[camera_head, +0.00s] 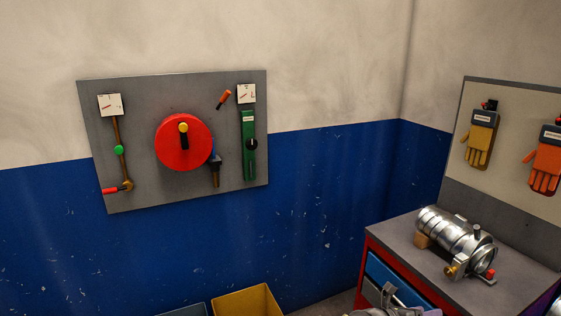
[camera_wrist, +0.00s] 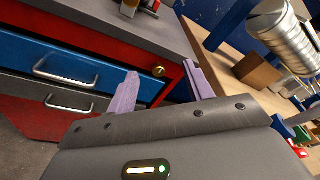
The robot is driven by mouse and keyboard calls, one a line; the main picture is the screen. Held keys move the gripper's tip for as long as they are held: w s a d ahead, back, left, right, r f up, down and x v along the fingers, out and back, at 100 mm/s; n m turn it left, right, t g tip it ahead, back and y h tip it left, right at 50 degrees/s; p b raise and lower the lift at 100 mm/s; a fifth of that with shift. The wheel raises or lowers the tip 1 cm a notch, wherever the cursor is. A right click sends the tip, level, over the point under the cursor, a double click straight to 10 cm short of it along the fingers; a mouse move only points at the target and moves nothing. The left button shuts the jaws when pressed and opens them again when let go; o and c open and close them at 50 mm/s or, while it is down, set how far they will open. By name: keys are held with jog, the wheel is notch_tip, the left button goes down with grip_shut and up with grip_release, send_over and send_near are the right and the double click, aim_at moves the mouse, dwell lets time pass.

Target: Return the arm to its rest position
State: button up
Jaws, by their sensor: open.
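My gripper (camera_wrist: 161,70) shows in the wrist view with its two pale purple fingers spread apart and nothing between them. It is in front of the red cabinet (camera_wrist: 75,39), whose drawers are blue and grey. In the head view, grey parts at the bottom edge, in front of the cabinet, look like my arm; the fingers are not clear there. The shiny ribbed spiral duct (camera_head: 455,240) lies on the cabinet's grey top, apart from my arm. A ribbed metal piece also shows at the upper right of the wrist view (camera_wrist: 285,35).
A grey wall panel (camera_head: 130,90) carries a red disc (camera_head: 183,142), gauges and levers. Gloves (camera_head: 481,140) hang on a board at right. A yellow bin (camera_head: 247,301) stands low by the blue wall. Drawer handles (camera_wrist: 68,71) stick out near my fingers.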

jog(key=s+f+m+g+y, duration=0.4)
jog(key=s+m, duration=0.4)
jog(key=m, duration=0.1)
jog(key=s+a+f+m+g+y+p, duration=0.1)
jog(key=s+a+m+y+p, duration=0.1)
jog(key=s+a+m+y, duration=0.5)
jog(key=s+a+r+m+t+y+p, duration=0.2)
jog(key=a+r+m+y, duration=0.3)
jog(key=a+r+m, duration=0.8)
jog(key=a+r+t+p, duration=0.1)
jog(key=a+r, duration=0.4)
jog(key=shift+s+a+r+t, duration=0.15)
jog(key=shift+s+r+t, duration=0.15)
jog(key=shift+r, duration=0.05)
